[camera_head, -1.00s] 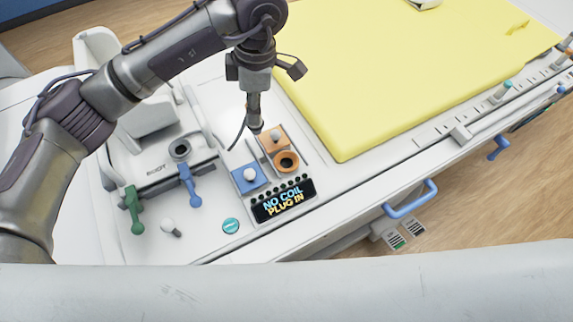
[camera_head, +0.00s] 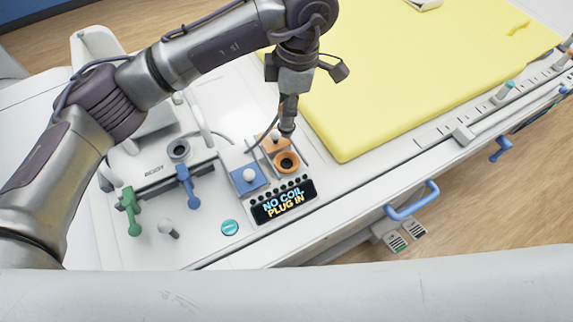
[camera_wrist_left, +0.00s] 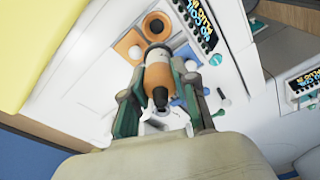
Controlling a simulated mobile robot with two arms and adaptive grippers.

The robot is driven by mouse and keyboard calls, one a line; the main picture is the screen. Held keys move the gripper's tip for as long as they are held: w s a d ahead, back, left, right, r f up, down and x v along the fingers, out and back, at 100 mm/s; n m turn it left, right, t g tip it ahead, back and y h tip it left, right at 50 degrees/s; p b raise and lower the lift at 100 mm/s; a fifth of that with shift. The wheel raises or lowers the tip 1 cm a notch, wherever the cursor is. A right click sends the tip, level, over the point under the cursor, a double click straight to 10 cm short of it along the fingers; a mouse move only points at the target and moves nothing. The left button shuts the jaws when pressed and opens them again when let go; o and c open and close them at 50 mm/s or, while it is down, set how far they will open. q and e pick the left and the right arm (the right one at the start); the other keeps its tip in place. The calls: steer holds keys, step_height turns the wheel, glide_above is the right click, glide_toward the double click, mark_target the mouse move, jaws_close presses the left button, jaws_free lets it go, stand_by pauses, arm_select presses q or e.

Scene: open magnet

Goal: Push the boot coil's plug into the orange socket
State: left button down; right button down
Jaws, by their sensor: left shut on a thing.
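The orange socket (camera_head: 287,161) is a round orange ring with a dark hole on the panel, above the display. It also shows in the left wrist view (camera_wrist_left: 130,43). My left gripper (camera_head: 288,108) is shut on the coil's plug, an orange and pale cylinder (camera_wrist_left: 158,74) with a dark cable end. In the head view the plug's lower end (camera_head: 287,130) is above and behind the socket, apart from its hole as far as I can tell. A dark cable runs from the plug to the left. The white boot coil (camera_head: 150,117) is partly hidden by my arm.
A blue square with a white knob (camera_head: 249,176) sits left of the socket, and an orange block with a knob (camera_head: 272,143) behind it. The display (camera_head: 284,201) reads "NO COIL PLUG IN". A yellow mattress (camera_head: 400,80) lies to the right. Green (camera_head: 131,212) and blue (camera_head: 189,186) handles stand left.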

arm_select(q)
step_height(320, 180, down, 10)
steer(key=b, duration=0.9)
steer(key=shift+f+b, duration=1.7)
steer(key=shift+b, duration=0.3)
steer(key=c, duration=0.8)
jaws_free()
steer(key=shift+r, duration=0.1)
steer(key=r, duration=0.4)
steer(key=d+r, duration=0.1)
steer(key=r, duration=0.6)
steer(key=shift+d+r, duration=0.2)
steer(key=shift+r, duration=0.2)
